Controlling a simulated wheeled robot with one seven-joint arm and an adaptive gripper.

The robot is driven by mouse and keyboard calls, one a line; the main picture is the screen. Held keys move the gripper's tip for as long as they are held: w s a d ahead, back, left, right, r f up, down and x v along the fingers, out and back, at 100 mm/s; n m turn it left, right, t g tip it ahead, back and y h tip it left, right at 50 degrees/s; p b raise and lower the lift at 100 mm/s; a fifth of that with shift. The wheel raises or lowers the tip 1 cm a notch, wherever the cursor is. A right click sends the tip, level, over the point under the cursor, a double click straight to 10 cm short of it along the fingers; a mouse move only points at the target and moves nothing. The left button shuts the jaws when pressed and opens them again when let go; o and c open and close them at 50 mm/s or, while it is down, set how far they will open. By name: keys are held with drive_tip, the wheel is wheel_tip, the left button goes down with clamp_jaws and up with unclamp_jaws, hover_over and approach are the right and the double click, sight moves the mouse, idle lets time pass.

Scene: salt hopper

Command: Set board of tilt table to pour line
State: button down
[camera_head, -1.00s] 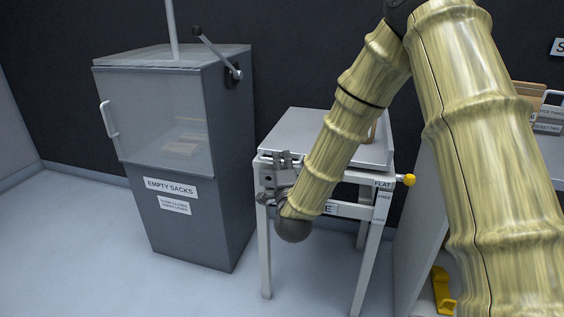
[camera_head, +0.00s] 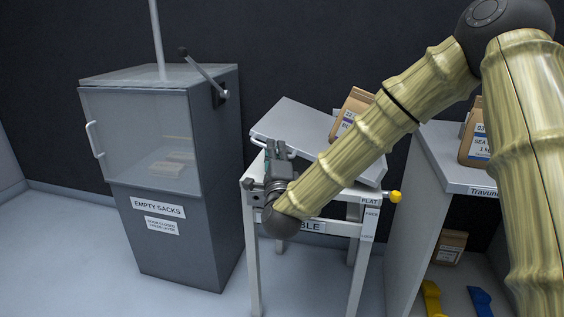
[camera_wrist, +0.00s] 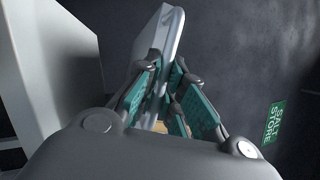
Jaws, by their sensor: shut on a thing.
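The tilt table's pale grey board (camera_head: 290,118) slopes, its left end raised and its right end low by the table's white frame (camera_head: 254,262). My gripper (camera_head: 278,152) is at the board's raised left front edge, shut on it. A brown sack (camera_head: 347,113) with a label sits towards the board's low end, partly behind my arm. A yellow knob (camera_head: 395,196) is at the frame's right corner, beside labels FLAT, FREE and a lower one. No pour line mark is readable.
A grey cabinet marked EMPTY SACKS (camera_head: 180,240), with a clear front and a lever (camera_head: 203,69), stands close on the left. A grey bench (camera_head: 425,165) with a sack (camera_head: 473,145) stands on the right. Yellow (camera_head: 432,298) and blue (camera_head: 480,301) items lie below it.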

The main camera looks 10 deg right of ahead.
drive_tip(key=shift+d+r, duration=0.15)
drive_tip(key=shift+r, duration=0.2)
drive_tip(key=c, duration=1.8)
unclamp_jaws()
drive_tip(key=shift+s+f, duration=0.1)
drive_tip(key=shift+s, duration=0.05)
drive_tip(key=v, duration=1.1)
drive_tip(key=shift+s+f, duration=0.15)
drive_tip(key=shift+s, duration=0.2)
